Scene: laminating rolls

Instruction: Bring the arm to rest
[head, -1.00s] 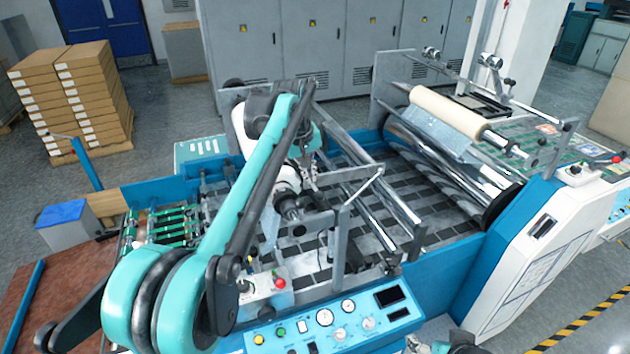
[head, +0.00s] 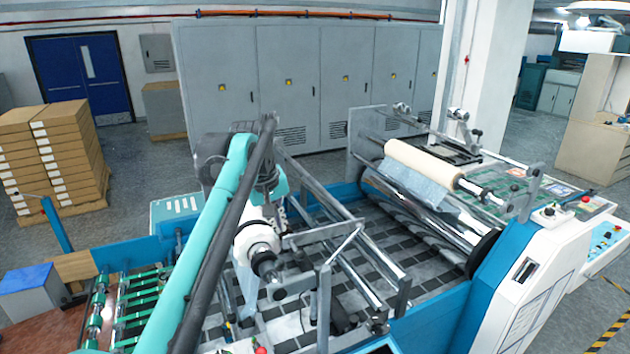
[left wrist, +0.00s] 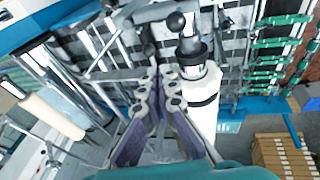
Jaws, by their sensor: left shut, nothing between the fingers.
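My left arm (head: 217,225) reaches in from the bottom left and bends down over the machine. My left gripper (head: 280,212) is small and partly hidden behind arm parts in the head view. In the left wrist view its fingers (left wrist: 159,82) are together and empty. A white roll (head: 258,236) with a dark shaft end lies just below the gripper, partly covered by the arm. It also shows right beside the fingers in the left wrist view (left wrist: 206,95). I cannot tell whether they touch. My right gripper is out of view.
A cream roll (head: 422,164) sits on the machine's far right side, above shiny rollers. Metal bars (head: 350,258) cross the checkered bed close to the gripper. Stacked boxes (head: 50,160) stand at the left, with grey cabinets (head: 345,75) behind.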

